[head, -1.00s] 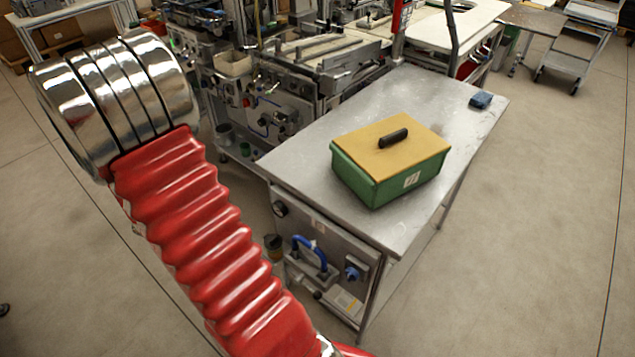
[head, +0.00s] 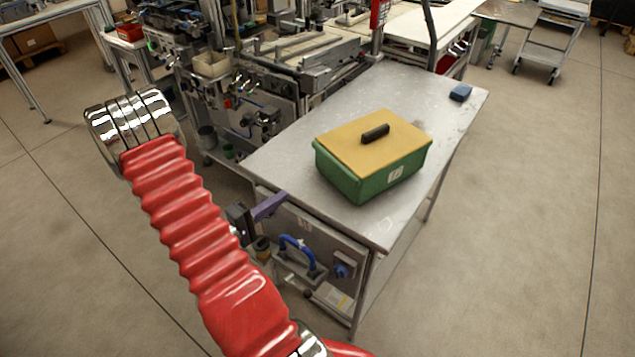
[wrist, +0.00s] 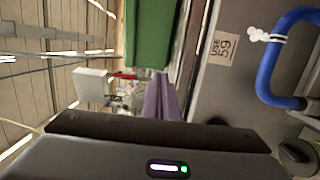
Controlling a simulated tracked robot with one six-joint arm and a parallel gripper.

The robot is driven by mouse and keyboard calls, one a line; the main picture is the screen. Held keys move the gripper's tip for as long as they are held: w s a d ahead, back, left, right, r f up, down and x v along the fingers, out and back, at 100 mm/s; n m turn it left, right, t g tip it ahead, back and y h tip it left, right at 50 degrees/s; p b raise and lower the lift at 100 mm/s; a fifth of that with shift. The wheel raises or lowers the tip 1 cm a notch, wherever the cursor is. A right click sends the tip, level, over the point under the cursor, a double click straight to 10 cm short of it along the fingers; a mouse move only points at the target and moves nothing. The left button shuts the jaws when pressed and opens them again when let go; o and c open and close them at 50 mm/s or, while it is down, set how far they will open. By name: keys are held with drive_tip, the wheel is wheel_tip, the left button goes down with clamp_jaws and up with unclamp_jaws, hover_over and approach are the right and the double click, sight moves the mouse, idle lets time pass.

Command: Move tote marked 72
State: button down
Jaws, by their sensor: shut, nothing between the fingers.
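A green tote (head: 372,183) with a flat yellow lid and a black handle (head: 375,133) on top sits on the metal table (head: 290,150). A pale label (head: 395,174) is on its front side; its number is too small to read. My gripper (head: 281,196) has purple fingers, shut and empty, at the table's left front edge, apart from the tote and to its lower left. In the wrist view the shut fingers (wrist: 160,82) point toward a green surface (wrist: 150,35), likely the tote's side.
The cabinet front under the table bears a blue hose or handle (head: 298,244) and, in the wrist view, a tag (wrist: 222,46) reading 59. A small blue block (head: 461,92) lies at the table's far right. Machinery stands behind left; open floor lies to the right.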

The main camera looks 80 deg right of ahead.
sight(304, 188)
drive_tip(key=x, duration=1)
drive_tip(key=s, duration=0.2)
drive_tip(key=shift+s+d, duration=0.35)
drive_tip(key=shift+s, duration=0.05)
drive_tip(key=shift+s+d, duration=0.1)
drive_tip(key=shift+s, duration=0.45)
